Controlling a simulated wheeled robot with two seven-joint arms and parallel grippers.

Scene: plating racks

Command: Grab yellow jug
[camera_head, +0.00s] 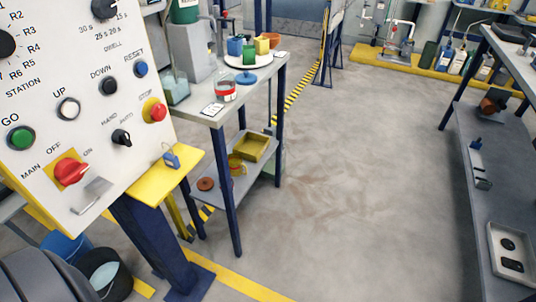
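A small yellow vessel (262,45) stands on a round white tray (238,61) on the grey bench (215,118). It is beside a green vessel (249,53) and a blue vessel (235,46). Neither of my grippers is in view.
A control panel (75,120) on a blue post (155,245) fills the left side, in front of the bench. The grey floor (340,190) in the middle is clear. A grey shelf unit (490,200) stands on the right, and bottles (459,61) stand at the back.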

